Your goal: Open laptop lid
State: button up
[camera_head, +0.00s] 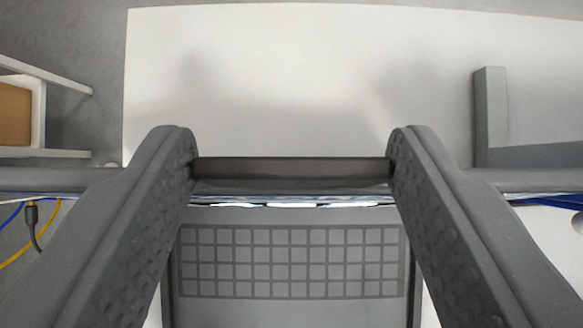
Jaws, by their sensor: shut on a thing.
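The laptop's keyboard base (290,312) lies flat at the bottom centre, with its keys facing up. Its lid (527,180) stands raised and is seen nearly edge-on as a thin grey band across the picture. A sliver of lit screen shows just below that band. My gripper (291,168) is shut on a dark bar at the lid's edge, with one finger at each end of the bar. The fingers hide parts of the lid and of the base's sides. The hinge is hidden.
A white table top (300,70) is clear behind the lid. A grey raised-edged object (535,110) is at the right. A white-framed piece with a brown panel (15,115) stands at the left. Blue and yellow cables and a dark plug (32,218) are at the lower left.

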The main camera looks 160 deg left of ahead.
jog(key=shift+w+a+r, duration=0.1)
jog(key=shift+a+r, duration=0.05)
jog(key=o, duration=1.4)
jog(key=shift+a, duration=0.1)
jog(key=b+v, duration=0.3)
jog(key=v, duration=1)
jog(key=shift+s+r+b, duration=0.25)
jog(key=shift+b, duration=0.05)
jog(key=s+a+r+n+t+y+b, duration=0.2)
jog(key=s+a+n+t+b, duration=0.1)
jog(key=s+a+b, duration=0.4)
jog(key=s+a+r+n+t+y+b, duration=0.1)
jog(key=s+a+r+n+t+b, duration=0.2)
jog(key=s+a+t+b, duration=0.2)
jog(key=s+a+b, duration=0.3)
jog(key=s, duration=0.2)
jog(key=shift+r+t+y+b, duration=0.3)
jog(key=shift+t+y+b, duration=0.1)
